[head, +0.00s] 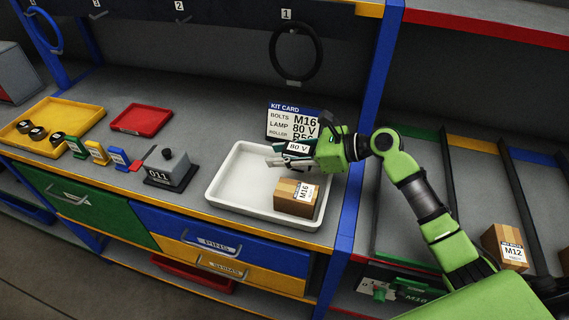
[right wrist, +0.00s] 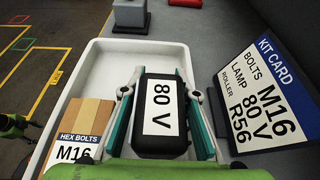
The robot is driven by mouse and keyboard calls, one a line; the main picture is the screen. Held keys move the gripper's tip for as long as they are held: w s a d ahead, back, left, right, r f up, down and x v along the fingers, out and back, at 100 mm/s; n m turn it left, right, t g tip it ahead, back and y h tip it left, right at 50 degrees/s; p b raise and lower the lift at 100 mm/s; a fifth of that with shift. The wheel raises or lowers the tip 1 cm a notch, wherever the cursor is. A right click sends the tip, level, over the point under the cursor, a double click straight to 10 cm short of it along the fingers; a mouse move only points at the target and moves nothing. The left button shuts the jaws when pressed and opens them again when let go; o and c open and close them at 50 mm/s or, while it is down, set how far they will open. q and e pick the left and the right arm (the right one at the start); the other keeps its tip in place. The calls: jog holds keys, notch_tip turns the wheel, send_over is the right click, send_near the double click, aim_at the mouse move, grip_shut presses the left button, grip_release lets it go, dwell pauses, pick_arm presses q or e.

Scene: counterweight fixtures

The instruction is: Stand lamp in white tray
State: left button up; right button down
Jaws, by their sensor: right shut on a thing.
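The lamp (right wrist: 160,118) is a dark block with a white "80 V" label, which also shows in the head view (head: 297,147). My right gripper (head: 277,160) is shut on it, with a finger along each side in the right wrist view (right wrist: 160,85). The white tray (head: 233,188) lies on the bench, and the lamp is over its back right part. I cannot tell whether the lamp touches the tray floor. An M16 hex bolts box (head: 297,197) sits in the tray's front right.
The kit card (head: 292,122) stands right behind the tray. A grey "011" weight block (head: 170,170) stands left of it. A red tray (head: 142,119) and a yellow tray (head: 75,115) lie farther left. A blue post (head: 362,165) rises at right. The tray's left half is clear.

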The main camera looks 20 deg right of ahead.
aim_at(286, 174)
jog(key=shift+d+f, duration=0.25)
jog(key=f, duration=0.2)
jog(key=f+p, duration=0.1)
jog(key=shift+d+f, duration=0.3)
jog(key=shift+f, duration=0.05)
jog(key=c, duration=1.8)
grip_release()
jog(key=shift+f, duration=0.15)
jog(key=shift+c, duration=0.2)
jog(key=shift+s, duration=0.1)
jog(key=b+v, duration=0.2)
jog(key=v, duration=0.8)
jog(key=shift+s+d, duration=0.2)
jog(key=shift+d, duration=0.05)
jog(key=shift+s+d+r, duration=0.35)
jog(key=shift+d+r, duration=0.15)
